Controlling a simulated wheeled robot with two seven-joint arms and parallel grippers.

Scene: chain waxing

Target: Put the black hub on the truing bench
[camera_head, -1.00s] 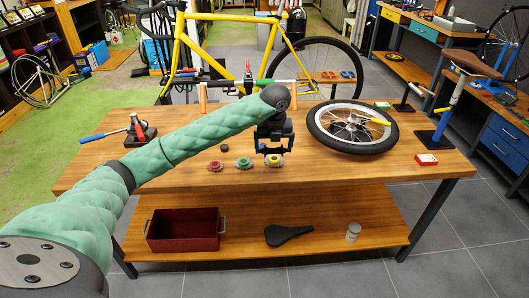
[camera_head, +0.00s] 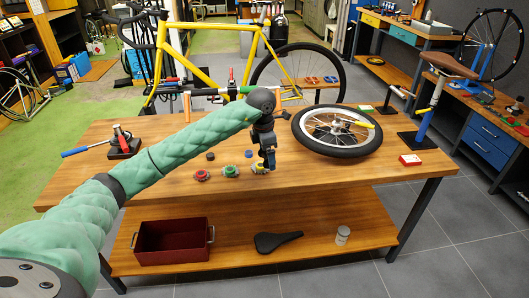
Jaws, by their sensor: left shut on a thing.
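My left gripper (camera_head: 268,161) hangs over the front middle of the wooden table, just above the yellow-centred disc (camera_head: 258,168). It is seen side-on and shut on a small dark thing that blends with its dark fingers. I cannot tell from its shape whether this is the black hub. The wheel in a blue stand (camera_head: 489,45) is on the bench (camera_head: 478,97) at the far right, which may be the truing bench. My right gripper is not in view.
The table (camera_head: 330,181) also holds red (camera_head: 202,175), green (camera_head: 231,171) and blue (camera_head: 249,153) discs. A tyred wheel (camera_head: 336,130) lies just right of the gripper. A seat on a post (camera_head: 430,105) stands farther right. Grey floor separates table and right bench.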

